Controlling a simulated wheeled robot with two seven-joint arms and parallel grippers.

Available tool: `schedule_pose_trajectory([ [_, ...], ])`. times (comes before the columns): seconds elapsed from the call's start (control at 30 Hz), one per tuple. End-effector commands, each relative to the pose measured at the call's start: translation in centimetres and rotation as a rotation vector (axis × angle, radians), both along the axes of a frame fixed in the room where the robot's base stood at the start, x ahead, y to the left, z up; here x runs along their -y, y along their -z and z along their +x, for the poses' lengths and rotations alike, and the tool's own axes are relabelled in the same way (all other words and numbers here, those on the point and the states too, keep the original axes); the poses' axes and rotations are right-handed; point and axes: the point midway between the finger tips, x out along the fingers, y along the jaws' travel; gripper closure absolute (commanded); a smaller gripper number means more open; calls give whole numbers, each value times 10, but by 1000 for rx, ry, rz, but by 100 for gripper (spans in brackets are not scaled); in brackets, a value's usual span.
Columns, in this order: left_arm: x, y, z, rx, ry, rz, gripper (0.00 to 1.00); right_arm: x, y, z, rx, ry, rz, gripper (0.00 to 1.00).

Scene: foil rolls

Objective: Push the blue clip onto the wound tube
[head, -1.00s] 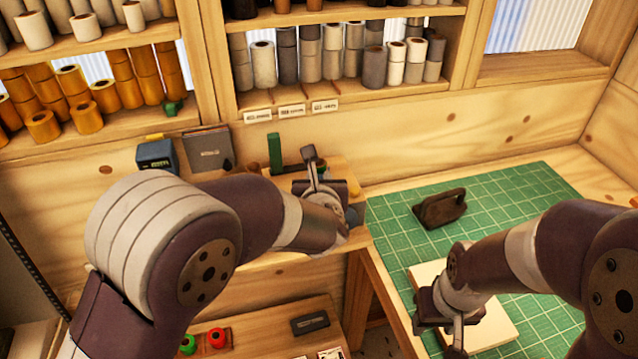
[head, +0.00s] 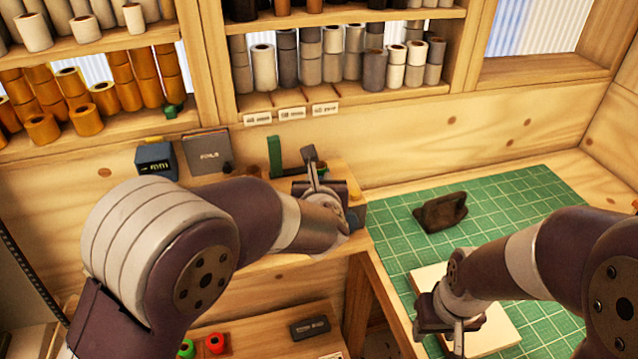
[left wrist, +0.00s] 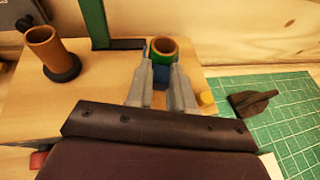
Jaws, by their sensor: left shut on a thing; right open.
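The wound tube (left wrist: 163,47) is a brown tube with a green wrap around it, standing on the wooden bench in the left wrist view. The blue clip (left wrist: 146,72) shows low at the tube's near left side, partly hidden by my fingers. My left gripper (left wrist: 160,88) is shut on the blue clip, its fingers close against the near side of the tube. I cannot tell how far the clip goes around it. In the head view my left gripper (head: 318,178) is over the bench and hides the tube. My right gripper (head: 457,335) is open and empty at lower right.
A bare brown tube (left wrist: 42,48) stands on a dark base to the left. A green upright (head: 275,157) stands behind. The green cutting mat (head: 520,215) to the right holds a dark brown tool (head: 440,212) and a pale board (head: 495,325).

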Motion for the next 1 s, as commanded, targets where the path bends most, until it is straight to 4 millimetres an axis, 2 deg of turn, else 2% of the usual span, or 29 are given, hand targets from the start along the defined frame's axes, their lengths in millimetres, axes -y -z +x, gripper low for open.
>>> schedule_pose_trajectory([
  [0.47,0,0,0,0,0,0,100,0,0,0,0,0,0,52],
  [0.5,0,0,0,0,0,0,68,0,0,0,0,0,0,52],
  [0.57,0,0,0,0,0,0,49,0,0,0,0,0,0,52],
  [0.87,0,0,-1,1,0,0,48,0,0,0,0,0,0,52],
  [1.0,1,-5,-14,3,2,-1,48,0,5,0,0,0,0,52],
])
